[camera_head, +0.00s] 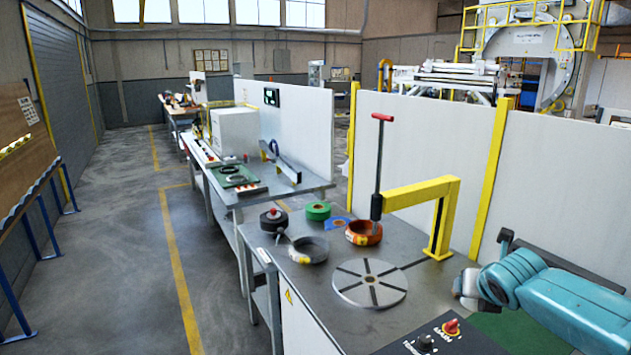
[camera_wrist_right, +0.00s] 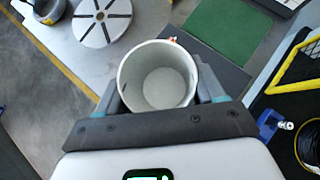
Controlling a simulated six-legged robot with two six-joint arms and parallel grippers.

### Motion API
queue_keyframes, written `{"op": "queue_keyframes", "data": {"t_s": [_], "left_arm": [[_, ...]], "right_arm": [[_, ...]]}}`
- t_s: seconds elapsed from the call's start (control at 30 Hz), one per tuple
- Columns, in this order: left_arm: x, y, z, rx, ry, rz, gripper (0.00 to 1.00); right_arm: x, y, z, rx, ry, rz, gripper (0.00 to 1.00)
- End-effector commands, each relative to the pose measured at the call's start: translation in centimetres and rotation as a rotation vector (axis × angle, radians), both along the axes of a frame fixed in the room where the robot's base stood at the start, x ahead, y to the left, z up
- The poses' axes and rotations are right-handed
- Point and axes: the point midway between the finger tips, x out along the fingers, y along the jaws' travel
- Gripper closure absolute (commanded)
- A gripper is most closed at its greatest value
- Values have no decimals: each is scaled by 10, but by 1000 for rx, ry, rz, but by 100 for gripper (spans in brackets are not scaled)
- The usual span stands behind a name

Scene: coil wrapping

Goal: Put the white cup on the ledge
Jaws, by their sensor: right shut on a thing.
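The white cup (camera_wrist_right: 163,90) is in the right wrist view, seen from above into its open, empty inside. My right gripper (camera_wrist_right: 158,78) is shut on it, with one finger on each side of the cup's wall. In the head view my right arm comes in from the right, over the right end of the workbench. The cup cannot be made out clearly there. My left gripper is not in view. I cannot tell which surface is the ledge.
The grey workbench (camera_head: 310,285) bears a slotted round turntable (camera_head: 369,283), several tape rolls and coils, and a yellow arm (camera_head: 445,220). White partition panels (camera_head: 420,140) stand behind. A control panel with a red knob (camera_head: 451,327) is at the front. A green mat (camera_wrist_right: 222,28) lies near the cup.

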Motion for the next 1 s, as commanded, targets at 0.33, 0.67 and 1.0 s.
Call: {"op": "queue_keyframes", "data": {"t_s": [0.33, 0.67, 1.0], "left_arm": [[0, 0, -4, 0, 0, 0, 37], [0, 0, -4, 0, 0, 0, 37], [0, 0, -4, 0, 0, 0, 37]], "right_arm": [[-93, 122, -44, -2, 2, 308, 66], [-134, 144, -87, 0, 4, 366, 66], [-134, 151, -110, -4, 7, 303, 66]]}}
